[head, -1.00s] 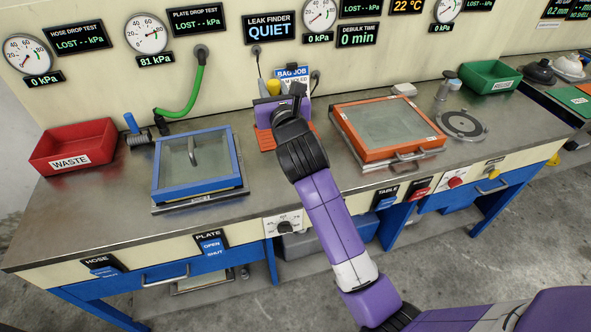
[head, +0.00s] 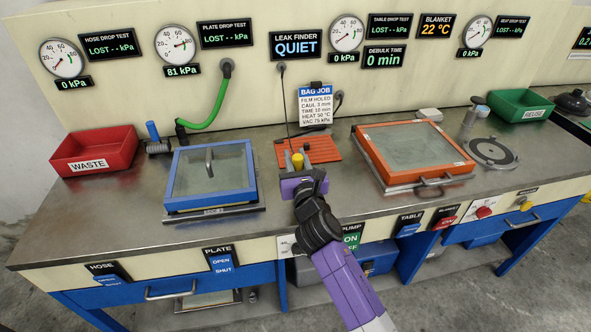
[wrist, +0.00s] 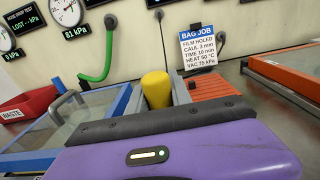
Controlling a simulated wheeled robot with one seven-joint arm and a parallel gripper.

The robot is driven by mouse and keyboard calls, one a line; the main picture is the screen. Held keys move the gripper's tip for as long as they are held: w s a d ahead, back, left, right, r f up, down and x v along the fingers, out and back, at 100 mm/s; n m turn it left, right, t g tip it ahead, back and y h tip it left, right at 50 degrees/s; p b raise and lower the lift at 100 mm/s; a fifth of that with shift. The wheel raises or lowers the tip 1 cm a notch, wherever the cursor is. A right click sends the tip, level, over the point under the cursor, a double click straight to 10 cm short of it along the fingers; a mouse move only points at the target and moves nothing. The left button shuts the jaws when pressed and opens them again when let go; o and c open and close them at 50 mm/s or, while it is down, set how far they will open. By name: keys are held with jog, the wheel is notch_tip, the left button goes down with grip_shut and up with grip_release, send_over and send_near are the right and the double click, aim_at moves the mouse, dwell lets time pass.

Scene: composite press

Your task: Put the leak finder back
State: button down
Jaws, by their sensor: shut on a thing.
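The leak finder (head: 297,160) has a yellow body, with a thin black cord running up toward the QUIET display. My gripper (head: 297,167) is shut on it, at the near left part of the orange ribbed mat (head: 328,148). The wrist view shows the leak finder's yellow rounded end (wrist: 156,88) between the grey fingers of my gripper (wrist: 158,98), with my purple gripper body hiding its lower part. I cannot tell whether it touches the mat or the bench.
The blue-framed glass plate (head: 212,203) lies left of my gripper. The orange-framed table (head: 415,183) lies right. The BAG JOB card (head: 316,106) stands behind the mat. The red WASTE bin (head: 95,149) and green REUSE bin (head: 517,106) stand at the bench's ends.

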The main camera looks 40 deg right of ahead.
aim_at(295, 167)
jog(key=shift+f+b, duration=0.45)
jog(key=shift+f, duration=1)
jog(key=shift+f, duration=0.15)
jog(key=c, duration=1.2)
grip_release()
jog(key=shift+o, duration=0.2)
jog(key=shift+s+a, duration=0.1)
jog(key=b+v, duration=0.1)
jog(key=v, duration=1)
jog(key=shift+s+a, duration=0.25)
jog(key=shift+s, duration=0.05)
